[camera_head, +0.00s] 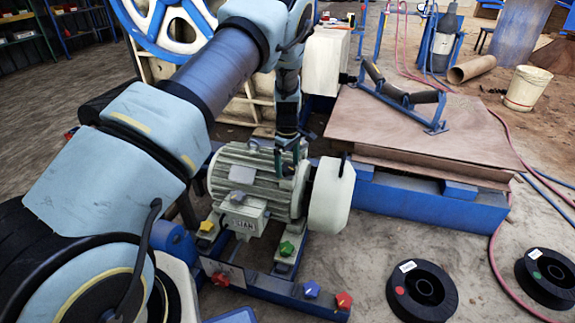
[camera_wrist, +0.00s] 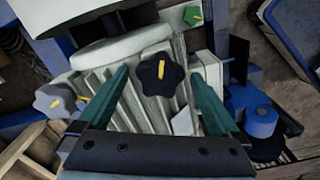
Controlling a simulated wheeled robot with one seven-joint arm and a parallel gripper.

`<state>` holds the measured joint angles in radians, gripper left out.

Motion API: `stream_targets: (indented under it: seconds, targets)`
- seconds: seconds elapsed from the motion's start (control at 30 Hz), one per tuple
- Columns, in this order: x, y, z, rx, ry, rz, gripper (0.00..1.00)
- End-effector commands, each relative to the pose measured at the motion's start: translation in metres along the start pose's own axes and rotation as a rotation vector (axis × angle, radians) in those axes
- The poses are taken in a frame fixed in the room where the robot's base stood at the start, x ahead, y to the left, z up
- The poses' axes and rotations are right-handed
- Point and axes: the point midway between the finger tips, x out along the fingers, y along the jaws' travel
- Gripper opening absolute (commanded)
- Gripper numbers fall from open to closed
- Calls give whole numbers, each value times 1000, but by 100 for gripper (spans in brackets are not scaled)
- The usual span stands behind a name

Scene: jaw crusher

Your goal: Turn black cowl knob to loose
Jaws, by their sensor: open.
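The black knob (camera_wrist: 162,75) is star-shaped with a yellow mark, and sits on the ribbed motor housing in the wrist view. My gripper (camera_wrist: 159,78) is open, with one green finger on each side of the knob. I see a gap on both sides, and I cannot tell how deep the fingertips reach. In the head view my gripper (camera_head: 288,150) points down at the top of the grey-green ribbed motor (camera_head: 230,170). The black knob cannot be made out there.
A light grey knob (camera_wrist: 55,101) with a yellow mark and a green knob (camera_wrist: 193,15) are near. Yellow (camera_head: 207,226), blue (camera_head: 311,289) and red (camera_head: 343,300) knobs sit around the motor's base. A white round cover (camera_head: 330,195) stands right of the motor.

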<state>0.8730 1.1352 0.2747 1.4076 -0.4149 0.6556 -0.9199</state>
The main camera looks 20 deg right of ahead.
Motion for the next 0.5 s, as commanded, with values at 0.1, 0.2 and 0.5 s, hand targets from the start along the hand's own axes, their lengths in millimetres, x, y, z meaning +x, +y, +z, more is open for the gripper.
stream_targets:
  seconds: [0.1,0.2,0.5]
  targets:
    - [-5,0,0,0,0,1,99]
    - [-18,1,0,0,0,3,99]
    - [-76,1,0,1,0,3,99]
